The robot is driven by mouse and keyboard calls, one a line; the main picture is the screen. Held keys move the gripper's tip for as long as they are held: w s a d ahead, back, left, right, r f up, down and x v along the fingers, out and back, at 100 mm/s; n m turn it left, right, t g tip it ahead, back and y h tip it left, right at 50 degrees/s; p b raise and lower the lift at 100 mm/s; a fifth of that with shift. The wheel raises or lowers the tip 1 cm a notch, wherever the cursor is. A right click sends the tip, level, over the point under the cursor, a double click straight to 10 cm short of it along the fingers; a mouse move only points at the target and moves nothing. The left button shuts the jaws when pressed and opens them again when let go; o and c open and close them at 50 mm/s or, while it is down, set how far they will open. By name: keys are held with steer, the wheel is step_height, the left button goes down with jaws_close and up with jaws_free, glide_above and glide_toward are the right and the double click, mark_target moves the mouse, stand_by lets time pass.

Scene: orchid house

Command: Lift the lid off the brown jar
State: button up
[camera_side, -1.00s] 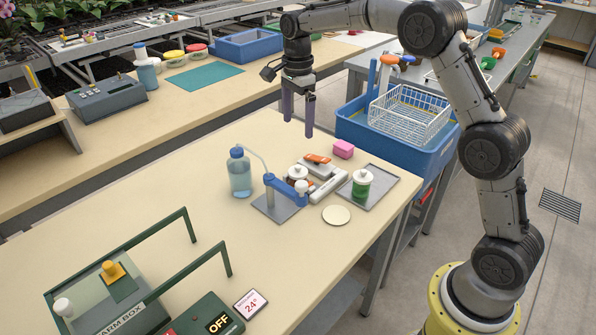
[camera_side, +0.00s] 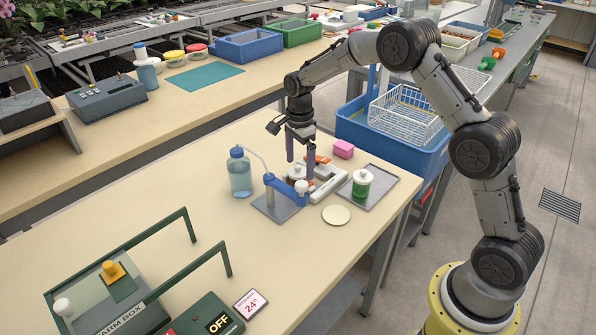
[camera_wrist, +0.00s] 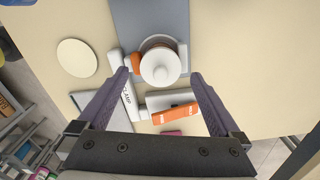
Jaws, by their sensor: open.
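The brown jar (camera_side: 292,178) stands on the near worktable, partly hidden behind a blue fixture in the side view. In the wrist view its round white lid (camera_wrist: 160,67) sits on top, and only a little of the jar shows around it. My gripper (camera_side: 300,155) is above the jar, pointing down, with its purple fingers apart. In the wrist view the fingertips of my gripper (camera_wrist: 159,75) are to the left and right of the lid, with nothing held between them. I cannot tell how high the fingertips are above the lid.
The blue fixture (camera_side: 285,190) and a clear blue bottle (camera_side: 240,176) stand beside the jar. An orange-and-white item (camera_wrist: 176,115) lies close by. A green jar (camera_side: 361,184) stands on a grey tray (camera_side: 386,182) to the right. A cream disc (camera_side: 336,215) lies in front.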

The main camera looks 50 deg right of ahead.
steer(key=shift+f, duration=0.4)
steer(key=shift+c, duration=0.2)
steer(key=c, duration=1.3)
steer(key=shift+r, duration=0.15)
